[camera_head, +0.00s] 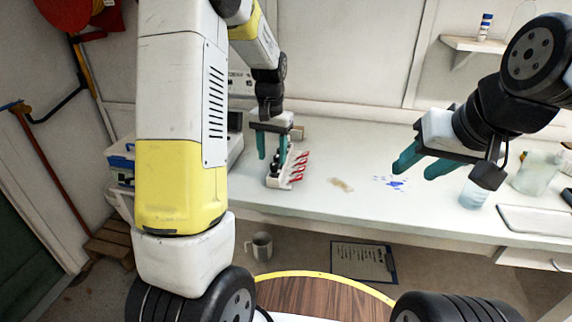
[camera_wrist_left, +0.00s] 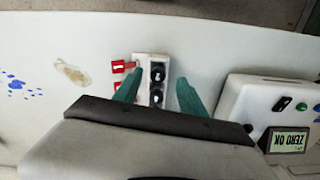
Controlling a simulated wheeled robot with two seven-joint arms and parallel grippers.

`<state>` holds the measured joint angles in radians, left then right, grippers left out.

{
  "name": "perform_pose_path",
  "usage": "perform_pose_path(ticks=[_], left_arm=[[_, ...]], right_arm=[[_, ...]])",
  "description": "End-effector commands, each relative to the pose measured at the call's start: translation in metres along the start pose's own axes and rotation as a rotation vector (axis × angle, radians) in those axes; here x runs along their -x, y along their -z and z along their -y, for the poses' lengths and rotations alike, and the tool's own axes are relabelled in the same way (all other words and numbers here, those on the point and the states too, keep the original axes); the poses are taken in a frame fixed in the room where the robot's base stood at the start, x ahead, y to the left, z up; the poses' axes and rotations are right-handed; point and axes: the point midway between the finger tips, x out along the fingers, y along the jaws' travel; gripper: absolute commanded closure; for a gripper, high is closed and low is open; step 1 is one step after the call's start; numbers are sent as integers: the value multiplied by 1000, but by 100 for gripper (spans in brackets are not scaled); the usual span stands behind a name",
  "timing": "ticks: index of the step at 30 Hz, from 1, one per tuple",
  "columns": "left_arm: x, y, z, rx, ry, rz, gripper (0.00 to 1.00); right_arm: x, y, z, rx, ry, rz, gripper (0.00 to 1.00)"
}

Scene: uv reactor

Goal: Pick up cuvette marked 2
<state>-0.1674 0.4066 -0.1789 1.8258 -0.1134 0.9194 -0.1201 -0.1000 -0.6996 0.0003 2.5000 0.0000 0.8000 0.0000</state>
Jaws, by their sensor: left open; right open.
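A narrow white rack (camera_head: 273,183) with dark-topped cuvettes and several red number tags (camera_head: 298,167) stands on the bench. In the left wrist view the rack (camera_wrist_left: 141,58) shows two dark cuvette tops (camera_wrist_left: 157,74) and red tags (camera_wrist_left: 119,67). I cannot read the numbers surely, so I cannot tell which cuvette is marked 2. My left gripper (camera_head: 272,154) is open and points down over the rack. Its teal fingers lie on either side of the rack in the wrist view (camera_wrist_left: 158,84), with nothing gripped. My right gripper (camera_head: 416,168) is open and empty above the bench, right of the rack.
A device with a display (camera_wrist_left: 283,139) stands near the left gripper. A brown stain (camera_head: 341,185) and blue spots (camera_head: 394,183) mark the otherwise clear middle of the bench. A beaker (camera_head: 474,193), a larger container (camera_head: 538,170) and a tray (camera_head: 535,219) are at right.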

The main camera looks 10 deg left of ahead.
Motion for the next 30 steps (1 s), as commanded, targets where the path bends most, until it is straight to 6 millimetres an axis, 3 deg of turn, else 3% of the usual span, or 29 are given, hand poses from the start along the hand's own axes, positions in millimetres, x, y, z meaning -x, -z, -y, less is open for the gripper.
perform_pose_path(ticks=[9,18,25,30], left_arm=[[-44,2,-4,0,0,1,51],[-48,2,-4,0,0,-1,51],[-48,2,-4,0,0,-1,96],[-48,2,-4,0,0,-1,100]], right_arm=[[0,0,0,0,0,0,56],[0,0,0,0,0,0,56],[0,0,0,0,0,0,56],[0,0,0,0,0,0,56]])
